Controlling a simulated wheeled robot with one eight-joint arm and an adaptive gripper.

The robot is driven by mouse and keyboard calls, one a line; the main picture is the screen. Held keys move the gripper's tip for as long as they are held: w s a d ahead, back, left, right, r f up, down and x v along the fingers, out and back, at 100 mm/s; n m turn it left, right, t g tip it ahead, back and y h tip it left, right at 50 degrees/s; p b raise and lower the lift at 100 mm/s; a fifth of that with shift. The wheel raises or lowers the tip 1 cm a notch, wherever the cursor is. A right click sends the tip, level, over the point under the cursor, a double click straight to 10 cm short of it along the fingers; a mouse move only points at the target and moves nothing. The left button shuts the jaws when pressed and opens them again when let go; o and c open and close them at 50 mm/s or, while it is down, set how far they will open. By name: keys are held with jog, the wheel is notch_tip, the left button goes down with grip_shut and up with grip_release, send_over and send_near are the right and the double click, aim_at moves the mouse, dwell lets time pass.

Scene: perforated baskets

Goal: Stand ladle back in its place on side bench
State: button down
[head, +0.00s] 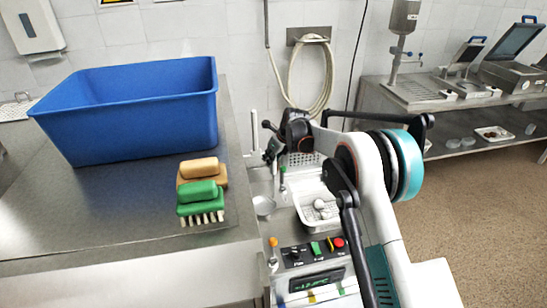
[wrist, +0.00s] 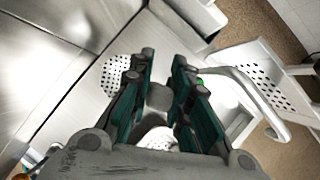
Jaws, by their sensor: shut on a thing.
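My gripper (head: 270,150) is over the sink unit, just right of the steel bench (head: 130,205). In the wrist view, its green-padded fingers (wrist: 160,90) are shut on a grey thing (wrist: 159,98), which I take to be part of the ladle. Most of the ladle is hidden by the fingers. In the head view, a small steel bowl shape (head: 263,206) shows below my gripper at the bench's edge; I cannot tell whether it is the ladle's bowl.
A blue tub (head: 140,110) stands on the bench, with a tan brush (head: 203,168) and a green brush (head: 200,193) in front. A white basket (head: 322,210) sits right of my gripper. A curved spout (wrist: 265,95) is close to my fingers' right. A control panel (head: 312,250) is nearer.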

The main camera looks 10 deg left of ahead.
jog(key=c, duration=1.4)
grip_release()
jog(key=v, duration=1.2)
jog(key=shift+s+d+r, duration=0.1)
jog(key=shift+s, duration=0.05)
